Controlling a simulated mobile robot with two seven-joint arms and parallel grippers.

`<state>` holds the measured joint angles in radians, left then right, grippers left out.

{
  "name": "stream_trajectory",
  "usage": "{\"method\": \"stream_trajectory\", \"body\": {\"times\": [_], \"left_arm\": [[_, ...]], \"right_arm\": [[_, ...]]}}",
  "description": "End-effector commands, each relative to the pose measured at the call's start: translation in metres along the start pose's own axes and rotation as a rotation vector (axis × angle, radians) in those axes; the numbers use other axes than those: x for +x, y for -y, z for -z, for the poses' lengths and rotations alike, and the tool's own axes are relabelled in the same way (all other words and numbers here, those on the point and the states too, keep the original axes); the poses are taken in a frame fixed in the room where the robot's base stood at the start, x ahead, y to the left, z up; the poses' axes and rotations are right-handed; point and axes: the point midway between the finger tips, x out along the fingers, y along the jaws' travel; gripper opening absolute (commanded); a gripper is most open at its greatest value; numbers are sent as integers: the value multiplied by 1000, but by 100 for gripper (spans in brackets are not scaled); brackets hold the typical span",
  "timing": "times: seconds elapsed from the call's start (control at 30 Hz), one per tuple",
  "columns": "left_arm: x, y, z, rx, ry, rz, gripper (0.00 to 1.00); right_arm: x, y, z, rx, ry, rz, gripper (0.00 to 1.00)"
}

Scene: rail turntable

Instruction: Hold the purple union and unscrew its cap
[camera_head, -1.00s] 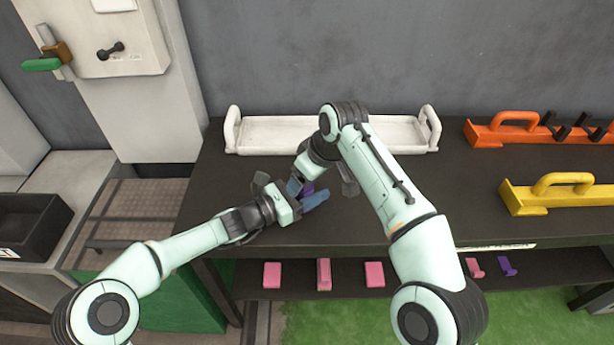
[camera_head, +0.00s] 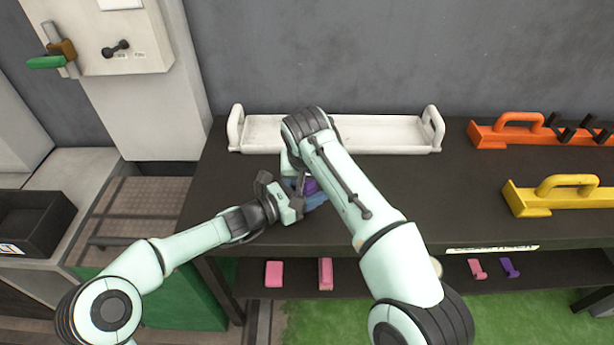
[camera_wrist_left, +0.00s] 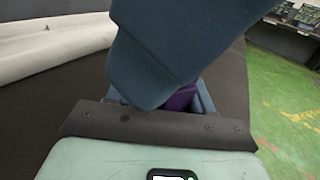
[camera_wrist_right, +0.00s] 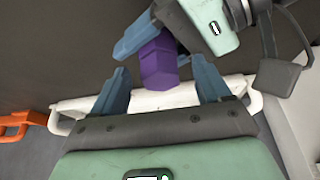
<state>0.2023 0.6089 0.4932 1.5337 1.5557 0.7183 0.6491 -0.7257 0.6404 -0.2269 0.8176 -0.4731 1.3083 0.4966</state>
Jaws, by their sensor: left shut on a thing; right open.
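The purple union (camera_wrist_right: 159,62) shows in the right wrist view, a purple faceted piece held in the blue fingers of my left gripper (camera_wrist_right: 163,35). In the head view a little of its purple (camera_head: 309,186) shows between the arms above the dark table. My left gripper (camera_head: 297,194) is shut on it. My right gripper (camera_wrist_right: 160,88) is open, its two blue fingers apart on either side of the union's near end, seemingly without touching it. In the left wrist view a blue finger covers most of the union, leaving a purple patch (camera_wrist_left: 181,98). I cannot tell cap from body.
A white tray (camera_head: 262,133) with handles stands at the table's back. An orange holder (camera_head: 490,134) and a yellow one (camera_head: 530,200) are at the right. Pink blocks (camera_head: 274,274) lie on the lower shelf. The table between the arms and the yellow holder is clear.

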Motion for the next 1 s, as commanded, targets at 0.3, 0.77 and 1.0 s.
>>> {"method": "stream_trajectory", "body": {"times": [0.3, 0.77, 1.0], "left_arm": [[0, 0, 0, 0, -1, 0, 0], [0, 0, 0, 0, -1, 0, 0], [0, 0, 0, 0, -1, 0, 0]], "right_arm": [[0, 0, 0, -2, 1, 1, 34], [1, -5, 1, -276, 3, 119, 5], [1, -6, 1, -477, 2, 200, 5]]}}
